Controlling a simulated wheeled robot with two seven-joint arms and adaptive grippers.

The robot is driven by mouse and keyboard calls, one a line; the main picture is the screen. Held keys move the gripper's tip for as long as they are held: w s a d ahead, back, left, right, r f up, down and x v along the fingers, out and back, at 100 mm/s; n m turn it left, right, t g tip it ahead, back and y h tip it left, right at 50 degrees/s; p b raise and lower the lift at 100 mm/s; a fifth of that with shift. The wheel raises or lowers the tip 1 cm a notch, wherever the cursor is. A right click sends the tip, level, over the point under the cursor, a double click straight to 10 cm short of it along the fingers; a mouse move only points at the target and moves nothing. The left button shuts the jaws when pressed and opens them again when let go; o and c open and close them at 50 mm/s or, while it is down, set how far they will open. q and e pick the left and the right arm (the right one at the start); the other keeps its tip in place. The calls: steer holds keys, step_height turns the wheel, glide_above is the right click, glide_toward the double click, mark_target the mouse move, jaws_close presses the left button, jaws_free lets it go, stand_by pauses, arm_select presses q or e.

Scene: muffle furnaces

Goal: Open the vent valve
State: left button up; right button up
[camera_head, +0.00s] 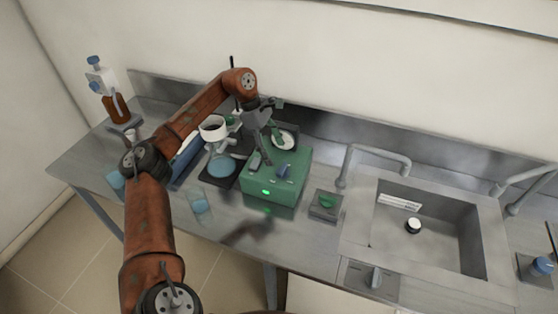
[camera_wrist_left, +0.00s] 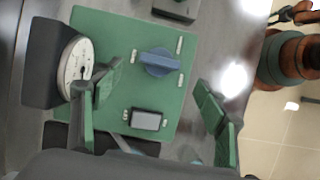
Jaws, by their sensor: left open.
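A green box (camera_head: 300,163) stands on the steel counter, with a green light on its front. On its top are a blue knob (camera_head: 284,171) and a round dial gauge (camera_head: 285,139) behind it. In the left wrist view the blue knob (camera_wrist_left: 160,62) shows as a bar-shaped handle, with the gauge (camera_wrist_left: 75,65) to its left and a grey rocker switch (camera_wrist_left: 146,120) below it. My left gripper (camera_head: 270,132) is above the back left of the box. Its green-padded fingers (camera_wrist_left: 160,97) are spread and empty, with the knob apart from them. My right gripper is out of view.
A sink (camera_head: 440,230) with a faucet is farther right.

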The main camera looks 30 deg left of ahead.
arm_select(q)
steer(key=v, duration=0.5)
stand_by(0.7)
